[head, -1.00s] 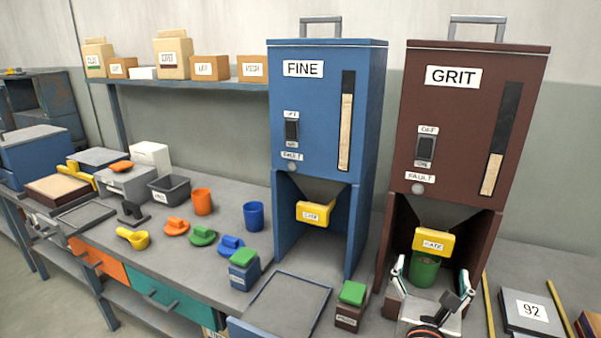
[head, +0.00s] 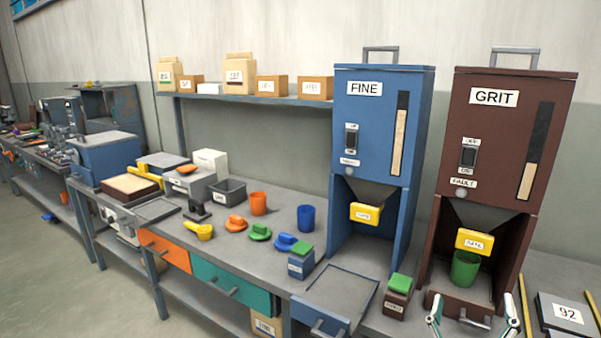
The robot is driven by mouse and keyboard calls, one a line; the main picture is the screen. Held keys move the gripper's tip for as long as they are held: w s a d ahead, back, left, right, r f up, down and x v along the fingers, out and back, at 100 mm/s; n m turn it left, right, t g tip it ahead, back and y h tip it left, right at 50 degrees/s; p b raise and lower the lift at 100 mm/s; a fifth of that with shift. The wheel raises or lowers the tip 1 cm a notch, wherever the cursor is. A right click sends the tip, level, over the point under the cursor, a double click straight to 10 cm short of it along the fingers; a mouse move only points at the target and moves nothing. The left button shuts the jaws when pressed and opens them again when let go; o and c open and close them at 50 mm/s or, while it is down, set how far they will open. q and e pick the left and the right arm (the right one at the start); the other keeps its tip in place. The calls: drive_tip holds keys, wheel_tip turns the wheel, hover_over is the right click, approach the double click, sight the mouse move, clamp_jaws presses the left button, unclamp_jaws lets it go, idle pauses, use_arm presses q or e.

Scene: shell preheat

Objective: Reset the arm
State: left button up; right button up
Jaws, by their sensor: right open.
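My right gripper (head: 474,322) is at the bottom edge of the head view, in front of the GRIT machine. Its two fingers are spread wide with nothing between them. A green cup (head: 465,269) stands in the bay of the brown GRIT machine (head: 502,130), below its yellow gate (head: 474,241). The gripper is apart from the cup, on the near side of it. My left gripper is not in the view.
The blue FINE machine (head: 378,120) stands left of the GRIT machine, its bay empty. An empty grey tray (head: 338,293), a brown box with a green top (head: 398,297) and a board marked 92 (head: 567,314) lie nearby. Blue (head: 306,218) and orange (head: 258,204) cups stand further left.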

drive_tip(key=s+a+f+n+t+y, duration=0.15)
drive_tip(key=a+f+n+y, duration=0.45)
drive_tip(key=n, duration=0.7)
drive_tip(key=s+a+f+n+y, duration=0.3)
drive_tip(key=a+f+n+y, duration=0.35)
drive_tip(key=n, duration=0.65)
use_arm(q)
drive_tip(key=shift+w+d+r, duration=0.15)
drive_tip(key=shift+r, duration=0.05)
use_arm(e)
drive_tip(key=s+f+n+g, duration=0.4)
drive_tip(key=s+f+n, duration=0.3)
drive_tip(key=f, duration=0.5)
drive_tip(key=s+f+n+g, duration=0.4)
drive_tip(key=s+f+n, duration=0.2)
drive_tip(key=f, duration=0.6)
drive_tip(key=shift+s+n+g, duration=0.35)
drive_tip(key=shift+n, duration=0.55)
drive_tip(key=shift+r, duration=0.1)
drive_tip(key=shift+a, duration=0.1)
